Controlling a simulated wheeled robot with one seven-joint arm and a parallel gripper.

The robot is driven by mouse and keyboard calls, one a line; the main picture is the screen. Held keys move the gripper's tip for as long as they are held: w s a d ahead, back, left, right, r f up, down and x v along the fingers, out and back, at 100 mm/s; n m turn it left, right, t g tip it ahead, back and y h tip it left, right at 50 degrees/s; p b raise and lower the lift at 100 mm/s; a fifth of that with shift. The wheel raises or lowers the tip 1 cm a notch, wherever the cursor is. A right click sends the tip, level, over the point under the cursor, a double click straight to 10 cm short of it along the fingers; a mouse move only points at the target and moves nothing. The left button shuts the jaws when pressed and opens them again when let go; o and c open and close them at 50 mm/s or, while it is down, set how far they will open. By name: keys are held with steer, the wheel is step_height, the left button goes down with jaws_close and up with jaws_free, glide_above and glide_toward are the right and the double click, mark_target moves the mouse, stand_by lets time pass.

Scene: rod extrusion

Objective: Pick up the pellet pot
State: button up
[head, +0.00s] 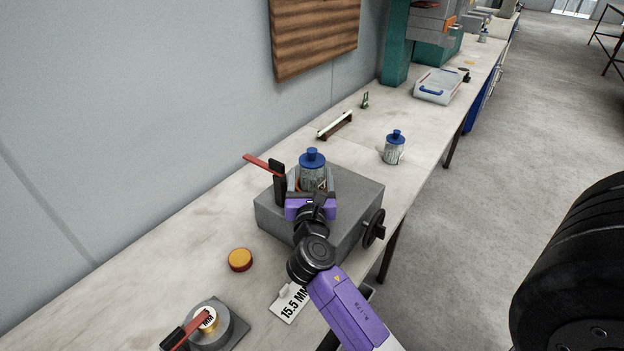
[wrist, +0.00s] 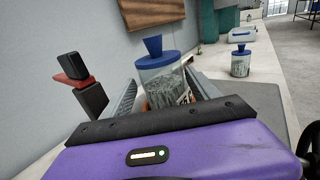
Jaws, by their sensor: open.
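A clear pot with a blue lid (head: 312,172) and grey pellets inside stands upright over a grey machine block (head: 355,188). It also shows in the middle of the wrist view (wrist: 163,75). My gripper (head: 312,188) is open, with one finger on each side of this pot. In the wrist view a gap shows beside the left finger; I cannot tell whether the right finger touches the pot. The pot's base is hidden by my gripper. A second similar pot (head: 393,152) stands on the bench farther back right, and in the wrist view (wrist: 240,65).
A black post with a red lever (head: 278,182) stands close left of my gripper. A handwheel (head: 373,228) juts from the block's right side. A yellow-and-red disc (head: 240,260) and a die holder (head: 210,325) lie nearer. A lidded tray (head: 441,86) is farther back.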

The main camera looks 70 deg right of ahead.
steer(key=shift+p+x, duration=0.35)
steer(key=shift+x, duration=2.55)
steer(key=shift+s+r, duration=0.1)
steer(key=shift+s, duration=0.05)
jaws_close()
